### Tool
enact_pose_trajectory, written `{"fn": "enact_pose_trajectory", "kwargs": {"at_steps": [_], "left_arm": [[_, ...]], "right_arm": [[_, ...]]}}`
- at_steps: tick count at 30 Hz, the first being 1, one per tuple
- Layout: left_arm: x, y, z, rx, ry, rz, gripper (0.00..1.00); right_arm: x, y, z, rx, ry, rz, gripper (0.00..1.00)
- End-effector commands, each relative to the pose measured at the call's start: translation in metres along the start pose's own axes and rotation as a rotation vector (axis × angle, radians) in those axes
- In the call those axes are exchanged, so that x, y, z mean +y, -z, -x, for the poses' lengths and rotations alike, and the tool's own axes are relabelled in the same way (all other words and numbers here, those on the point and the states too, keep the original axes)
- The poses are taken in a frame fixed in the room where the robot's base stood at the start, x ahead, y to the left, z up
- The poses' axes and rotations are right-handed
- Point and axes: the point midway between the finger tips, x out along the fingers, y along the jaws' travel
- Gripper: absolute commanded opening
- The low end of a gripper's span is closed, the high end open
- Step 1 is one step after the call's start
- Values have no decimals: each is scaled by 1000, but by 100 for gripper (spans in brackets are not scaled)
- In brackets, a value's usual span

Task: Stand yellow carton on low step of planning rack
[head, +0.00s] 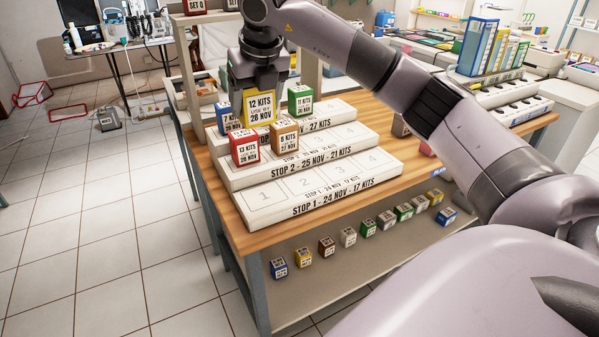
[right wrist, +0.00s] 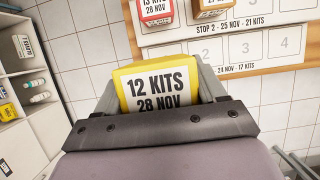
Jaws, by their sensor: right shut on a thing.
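The yellow carton (head: 259,110), marked 12 KITS 28 NOV, is held between the fingers of my right gripper (head: 258,92). It also shows in the right wrist view (right wrist: 160,88) with its label facing the camera. The white planning rack (head: 316,198) has three steps. Its low step, marked STOP 1 - 24 NOV - 17 KITS, is bare, with numbered places. In the head view the yellow carton appears above the rack's left end, behind the red carton; its exact height cannot be told. My left gripper is not in view.
On the middle step stand a red carton (head: 245,148) and a brown carton (head: 284,137). A green carton (head: 300,100) and a partly hidden blue carton (head: 223,117) are further back. Several small cartons line the shelf (head: 330,283) below. My right arm hides part of the table's right side.

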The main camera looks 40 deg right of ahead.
Motion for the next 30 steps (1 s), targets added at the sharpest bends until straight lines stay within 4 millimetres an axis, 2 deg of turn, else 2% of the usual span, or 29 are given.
{"fn": "enact_pose_trajectory", "kwargs": {"at_steps": [9, 15, 23, 30], "left_arm": [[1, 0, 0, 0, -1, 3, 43], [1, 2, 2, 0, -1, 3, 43], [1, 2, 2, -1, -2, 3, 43], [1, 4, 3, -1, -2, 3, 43]], "right_arm": [[-1, 34, -76, 7, 3, 3, 39], [-1, 51, -119, 5, 2, 1, 39], [0, 60, -143, 3, 2, 1, 39], [0, 73, -174, 2, 1, 1, 39]]}}
